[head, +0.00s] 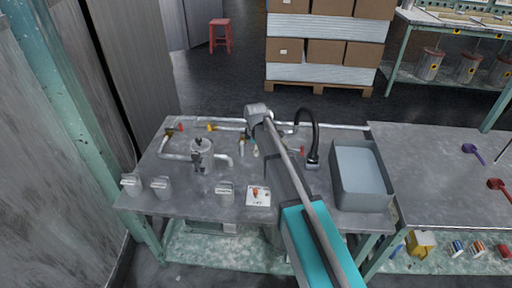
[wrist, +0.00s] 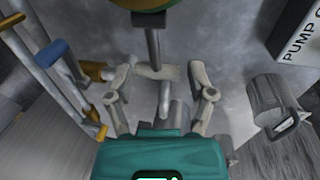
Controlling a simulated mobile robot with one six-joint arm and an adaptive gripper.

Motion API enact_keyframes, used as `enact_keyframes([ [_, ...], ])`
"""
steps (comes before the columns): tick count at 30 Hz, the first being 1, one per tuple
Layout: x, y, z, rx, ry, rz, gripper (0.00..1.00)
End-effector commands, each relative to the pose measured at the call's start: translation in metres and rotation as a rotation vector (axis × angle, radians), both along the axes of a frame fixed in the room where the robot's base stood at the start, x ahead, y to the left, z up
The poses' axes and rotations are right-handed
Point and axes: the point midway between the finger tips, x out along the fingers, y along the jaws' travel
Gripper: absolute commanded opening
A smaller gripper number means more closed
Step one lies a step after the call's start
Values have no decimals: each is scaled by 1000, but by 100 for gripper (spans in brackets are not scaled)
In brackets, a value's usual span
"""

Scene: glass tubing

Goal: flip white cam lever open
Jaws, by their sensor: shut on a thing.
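My gripper (wrist: 162,88) shows in the wrist view, with its grey fingers on either side of a pale grey-white fitting. A pale crosspiece (wrist: 160,71) of this fitting spans between the fingertips, and the gripper is shut on it. It looks like the white cam lever, but its shape blends with the grey fingers and its lever angle is unclear. A stem rises from it to a round green and gold part (wrist: 150,5) at the top edge. In the head view, my arm hides most of the gripper, and a small pale piece (head: 255,150) shows beside the arm.
Blue (wrist: 50,53) and yellow (wrist: 101,132) handles stand left of the gripper in the wrist view. A grey jug (wrist: 272,98) and a pump sign (wrist: 300,38) are at right. In the head view, a grey bin (head: 345,195) stands right of my arm on the bench.

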Motion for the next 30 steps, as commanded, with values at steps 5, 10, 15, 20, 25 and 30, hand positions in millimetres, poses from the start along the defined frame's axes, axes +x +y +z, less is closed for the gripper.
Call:
enact_keyframes([
  [5, 9, 0, 1, -2, -19, -1, 94],
  [10, 7, 0, 1, 0, -16, -1, 100],
  [15, 5, 0, 1, 1, -14, 0, 100],
  [20, 3, 1, 3, 2, -13, 0, 100],
  [25, 2, 1, 11, 2, -13, 1, 100],
  [30, -1, 1, 23, 2, -12, 1, 100],
])
